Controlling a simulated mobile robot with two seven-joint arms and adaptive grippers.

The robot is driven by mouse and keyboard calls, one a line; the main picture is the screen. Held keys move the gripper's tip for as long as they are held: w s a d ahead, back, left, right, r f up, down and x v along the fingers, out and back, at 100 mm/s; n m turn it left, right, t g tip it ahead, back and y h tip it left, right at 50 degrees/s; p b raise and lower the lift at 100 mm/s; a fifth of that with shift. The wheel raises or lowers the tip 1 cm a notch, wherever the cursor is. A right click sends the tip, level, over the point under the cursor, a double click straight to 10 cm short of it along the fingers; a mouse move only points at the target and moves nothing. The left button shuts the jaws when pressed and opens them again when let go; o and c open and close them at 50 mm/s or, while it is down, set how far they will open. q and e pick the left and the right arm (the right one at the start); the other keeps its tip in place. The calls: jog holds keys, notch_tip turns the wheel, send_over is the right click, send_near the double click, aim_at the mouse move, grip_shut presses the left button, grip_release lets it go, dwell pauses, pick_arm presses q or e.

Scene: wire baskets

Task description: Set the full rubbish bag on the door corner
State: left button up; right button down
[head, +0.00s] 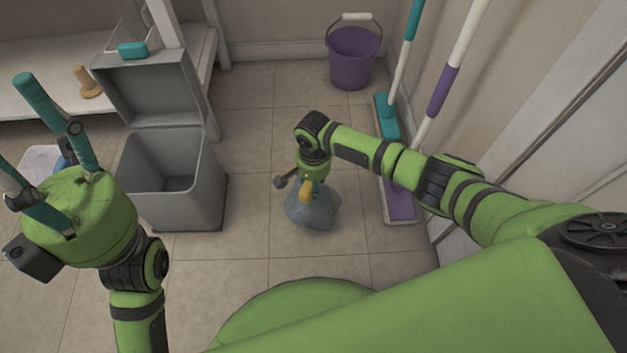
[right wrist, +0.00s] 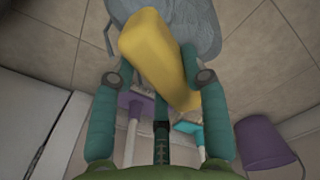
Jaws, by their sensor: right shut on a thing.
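The full rubbish bag (head: 312,208) is grey-blue with a yellow top. In the head view it hangs below my right gripper (head: 308,178), low over or touching the tiled floor; I cannot tell which. In the right wrist view, my right gripper (right wrist: 158,85) is shut around the bag's yellow top (right wrist: 158,60), with the grey bag body (right wrist: 190,22) beyond it. My left gripper (head: 30,130) is at the left edge of the head view, fingers spread and empty, far from the bag. A white door-like panel (head: 560,115) stands at the right.
A grey bin (head: 175,195) with its lid up stands left of the bag and looks empty. A purple bucket (head: 352,62) is at the back wall. A teal mop (head: 386,115) and a purple mop (head: 399,205) lean along the right wall. Floor around the bag is clear.

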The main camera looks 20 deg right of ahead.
jog(key=shift+w, duration=0.1)
dwell(0.3)
jog(key=c, duration=0.6)
grip_release()
jog(key=shift+o, duration=0.2)
jog(key=shift+f, duration=0.15)
